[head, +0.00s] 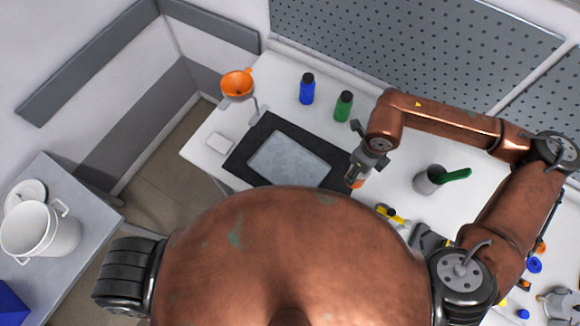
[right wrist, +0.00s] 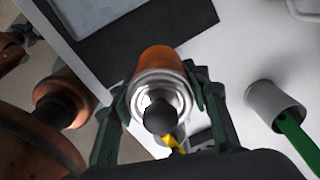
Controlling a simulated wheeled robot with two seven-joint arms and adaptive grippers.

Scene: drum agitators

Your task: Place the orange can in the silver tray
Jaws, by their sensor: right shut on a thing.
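The orange can (right wrist: 161,62) is between the fingers of my right gripper (right wrist: 160,95) in the right wrist view, its silver top and dark cap facing the camera. In the head view my right gripper (head: 360,175) is at the right edge of the black mat, and only a bit of the orange can (head: 357,183) shows. The silver tray (head: 290,160) lies in the middle of the black mat, left of the gripper, and looks empty. A corner of it shows in the right wrist view (right wrist: 90,12). My left gripper is not in view.
A blue bottle (head: 307,89) and a green bottle (head: 343,106) stand behind the mat. An orange funnel (head: 237,84) on a stand is at the back left. A grey cup (head: 428,180) with a green handle stands to the right. A yellow tool (head: 390,214) lies near the front.

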